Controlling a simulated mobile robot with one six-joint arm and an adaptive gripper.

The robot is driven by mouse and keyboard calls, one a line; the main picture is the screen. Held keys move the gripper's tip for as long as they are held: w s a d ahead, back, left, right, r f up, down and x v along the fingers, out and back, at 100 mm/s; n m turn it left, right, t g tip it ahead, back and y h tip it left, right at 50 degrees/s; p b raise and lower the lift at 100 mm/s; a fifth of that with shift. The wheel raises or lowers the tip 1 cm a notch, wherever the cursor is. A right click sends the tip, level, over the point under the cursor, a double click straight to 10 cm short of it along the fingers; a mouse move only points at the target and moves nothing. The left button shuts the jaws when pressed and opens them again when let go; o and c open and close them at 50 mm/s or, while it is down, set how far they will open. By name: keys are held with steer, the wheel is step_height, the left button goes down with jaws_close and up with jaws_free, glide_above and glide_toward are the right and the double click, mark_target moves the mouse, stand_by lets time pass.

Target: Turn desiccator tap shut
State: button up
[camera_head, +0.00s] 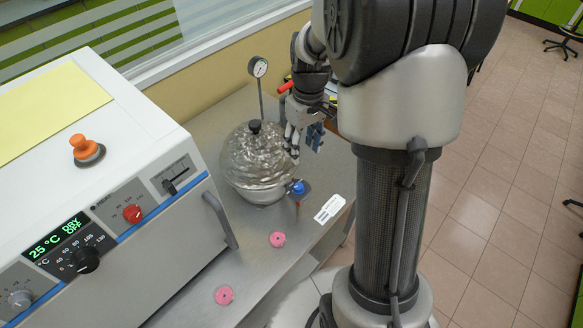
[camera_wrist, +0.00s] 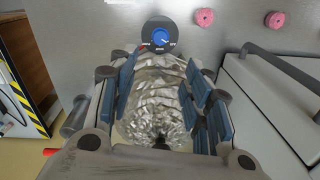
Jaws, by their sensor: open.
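The desiccator (camera_head: 250,160) is a rounded vessel with a silvery, crinkled dome and a black top knob. It stands on the grey bench, and its dome also shows in the wrist view (camera_wrist: 158,95). Its tap (camera_head: 298,188) has a blue knob, low on the right side of the vessel. In the wrist view the blue tap knob (camera_wrist: 160,37) sits on a dark round disc at top centre, beyond the dome. My gripper (camera_head: 303,142) is open and empty, above and beside the dome. Its blue-padded fingers frame the dome in the wrist view; the tap lies beyond them.
A white oven (camera_head: 105,165) with a door handle (camera_head: 220,219) stands to the left. A pressure gauge (camera_head: 258,67) rises behind the desiccator. Two pink rings (camera_head: 277,239) (camera_head: 224,295) and a white label (camera_head: 329,208) lie on the bench (camera_head: 250,258). The bench edge is close on the right.

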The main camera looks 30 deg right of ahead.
mark_target(299, 186)
steer(key=f+b, duration=0.1)
steer(key=f, duration=0.4)
steer(key=f+b, duration=0.1)
steer(key=f, duration=0.4)
steer(key=f+b, duration=0.1)
steer(key=f, duration=0.5)
steer(key=shift+a, duration=0.4)
steer(key=shift+c, duration=0.5)
jaws_close()
steer(key=m, duration=0.5)
steer(key=shift+s+r+m+p, duration=0.1)
steer(key=shift+m+p, duration=0.2)
steer(key=m+p, duration=0.1)
steer(key=m, duration=0.5)
